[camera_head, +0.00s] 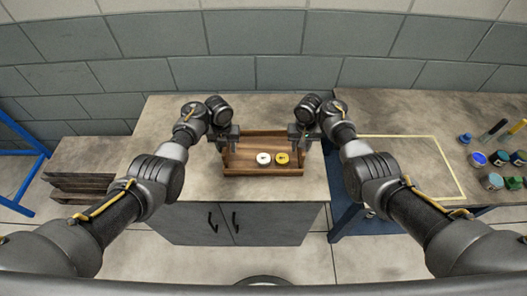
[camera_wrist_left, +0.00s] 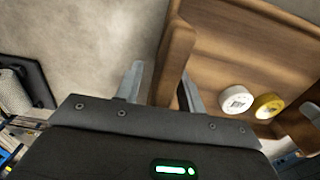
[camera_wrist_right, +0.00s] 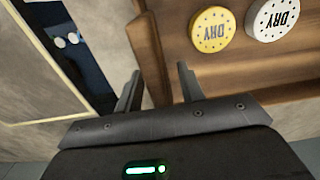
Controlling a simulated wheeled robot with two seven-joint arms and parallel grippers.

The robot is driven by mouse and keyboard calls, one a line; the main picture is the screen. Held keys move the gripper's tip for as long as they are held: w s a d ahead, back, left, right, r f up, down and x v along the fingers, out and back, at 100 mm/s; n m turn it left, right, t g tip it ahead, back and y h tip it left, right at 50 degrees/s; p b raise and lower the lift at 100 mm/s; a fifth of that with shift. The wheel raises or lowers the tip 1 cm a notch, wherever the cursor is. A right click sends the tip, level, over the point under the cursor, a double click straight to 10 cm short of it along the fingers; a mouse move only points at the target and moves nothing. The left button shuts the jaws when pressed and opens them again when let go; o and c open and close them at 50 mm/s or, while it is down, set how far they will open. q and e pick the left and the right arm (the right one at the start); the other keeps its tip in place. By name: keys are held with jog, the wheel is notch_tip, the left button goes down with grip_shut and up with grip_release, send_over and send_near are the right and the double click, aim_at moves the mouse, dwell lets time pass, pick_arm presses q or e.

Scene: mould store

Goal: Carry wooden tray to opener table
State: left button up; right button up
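The brown wooden tray (camera_head: 246,169) sits on the grey counter top in the head view. It holds a white round tin (camera_head: 263,158) and a yellow round tin (camera_head: 282,158); both lids read DRY in the right wrist view. My left gripper (camera_head: 228,140) is at the tray's left end. In the left wrist view its fingers (camera_wrist_left: 162,88) stand apart, one on each side of the end wall. My right gripper (camera_head: 303,138) is at the right end, its fingers (camera_wrist_right: 158,88) likewise spread on both sides of that wall.
A table (camera_head: 400,110) with a yellow outlined rectangle (camera_head: 462,190) stands to the right. Several small containers and tools (camera_head: 495,158) lie at its right side. A block wall (camera_head: 290,70) is behind the counter. A blue frame (camera_head: 25,165) stands at far left.

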pick_arm(q)
grip_shut()
pick_arm(e)
grip_shut()
pick_arm(q)
jog(key=shift+r, duration=0.1)
pick_arm(e)
jog(key=shift+r, duration=0.15)
